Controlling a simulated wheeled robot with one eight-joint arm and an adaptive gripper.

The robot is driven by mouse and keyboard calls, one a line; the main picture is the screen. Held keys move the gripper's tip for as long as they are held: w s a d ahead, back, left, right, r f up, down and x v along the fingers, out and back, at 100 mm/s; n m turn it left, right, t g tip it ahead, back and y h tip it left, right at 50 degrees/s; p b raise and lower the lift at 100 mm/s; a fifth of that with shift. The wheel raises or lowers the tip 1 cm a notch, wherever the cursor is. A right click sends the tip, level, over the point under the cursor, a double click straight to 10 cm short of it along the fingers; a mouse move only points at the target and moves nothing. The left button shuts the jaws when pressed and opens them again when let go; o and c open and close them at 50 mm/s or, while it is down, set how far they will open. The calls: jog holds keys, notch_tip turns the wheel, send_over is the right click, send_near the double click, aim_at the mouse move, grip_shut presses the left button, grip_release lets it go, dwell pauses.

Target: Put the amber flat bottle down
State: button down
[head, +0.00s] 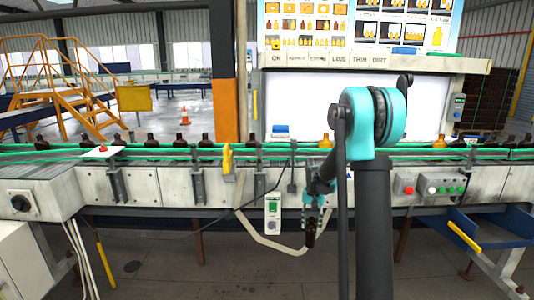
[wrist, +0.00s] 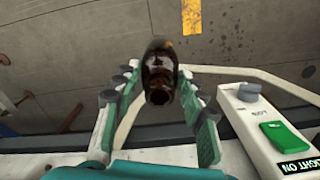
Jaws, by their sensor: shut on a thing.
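My gripper (head: 309,215) hangs low in front of the conveyor's front panel in the head view. In the wrist view my gripper (wrist: 158,82) has a finger on each side of a dark amber bottle (wrist: 160,62) and is shut on it. The bottle's neck opening faces the wrist camera, with floor behind it. In the head view the held bottle (head: 310,236) is a small dark shape at the fingertips. Its flat shape cannot be made out there.
The conveyor (head: 150,184) runs across the view with green rails and several dark bottles. An amber bottle (head: 325,141) and another amber bottle (head: 438,142) stand on it. A switch box (head: 272,214) with a green switch is close left of my gripper; a pale curved bar (head: 270,244) passes below.

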jog(key=s+d+f+n, duration=0.1)
jog(key=s+f+n, duration=0.3)
jog(key=f, duration=0.5)
jog(key=shift+s, duration=0.5)
